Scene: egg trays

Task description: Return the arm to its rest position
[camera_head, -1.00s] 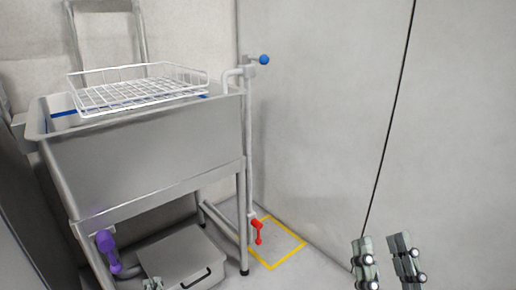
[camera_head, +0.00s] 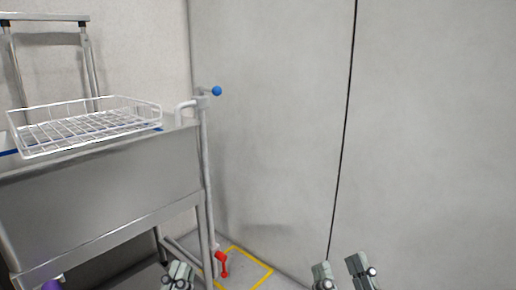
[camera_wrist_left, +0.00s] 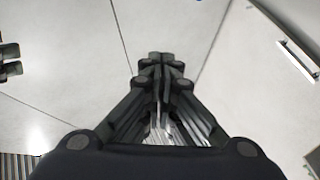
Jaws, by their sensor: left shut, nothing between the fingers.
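My left gripper (camera_head: 178,276) shows at the bottom edge of the head view, in front of the sink's right leg. Its fingers are together. In the left wrist view my left gripper (camera_wrist_left: 160,62) is shut with nothing between the fingertips. My right gripper (camera_head: 343,272) is at the bottom of the head view, right of the left one, with its two fingers apart and nothing seen between them. Two finger ends of it also show at the left edge of the left wrist view (camera_wrist_left: 8,60). Most of both arms is out of view.
A steel sink (camera_head: 105,195) stands at left, with a white wire basket (camera_head: 88,130) on top. Beside it runs a pipe (camera_head: 206,160) with a blue knob (camera_head: 216,91) and a red valve handle (camera_head: 222,264). A yellow floor marking (camera_head: 255,262) lies by the bare grey wall (camera_head: 265,130).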

